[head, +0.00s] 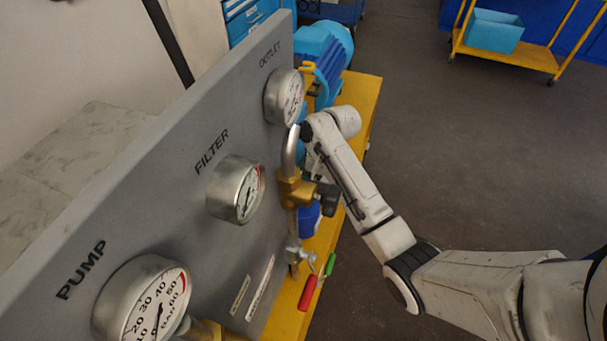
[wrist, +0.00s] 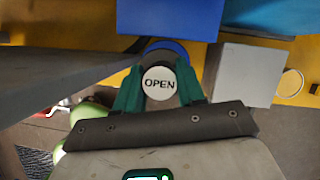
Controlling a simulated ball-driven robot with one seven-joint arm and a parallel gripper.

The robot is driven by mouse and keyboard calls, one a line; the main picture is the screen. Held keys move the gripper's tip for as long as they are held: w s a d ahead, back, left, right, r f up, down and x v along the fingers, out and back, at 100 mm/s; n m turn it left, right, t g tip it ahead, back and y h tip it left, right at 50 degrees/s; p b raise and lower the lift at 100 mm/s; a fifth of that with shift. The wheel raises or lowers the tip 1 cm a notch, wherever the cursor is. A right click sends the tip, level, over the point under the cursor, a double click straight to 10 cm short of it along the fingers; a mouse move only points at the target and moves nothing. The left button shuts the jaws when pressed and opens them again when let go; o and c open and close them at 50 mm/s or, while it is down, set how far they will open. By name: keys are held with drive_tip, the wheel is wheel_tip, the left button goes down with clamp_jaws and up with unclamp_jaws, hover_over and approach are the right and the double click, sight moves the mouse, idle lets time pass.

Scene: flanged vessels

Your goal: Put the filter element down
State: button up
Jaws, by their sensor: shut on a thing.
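In the wrist view my gripper (wrist: 160,92) has its two green fingers closed on the sides of a round grey piece, which I take for the filter element (wrist: 160,69). A white disc marked OPEN sits on the end that faces the camera. A round blue edge (wrist: 165,46) shows just beyond it; whether the piece touches it or is above it I cannot tell. In the head view my arm reaches behind the pipework, and the gripper and filter element are hidden there.
A grey panel (head: 130,170) with several gauges stands along the left. Brass pipework (head: 290,188) and red and green handles (head: 308,292) stick out beside the yellow bench (head: 360,90). In the wrist view a blue box (wrist: 170,18) and a grey block (wrist: 245,75) stand close by.

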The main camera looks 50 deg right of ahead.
drive_tip(key=shift+r, duration=1.05)
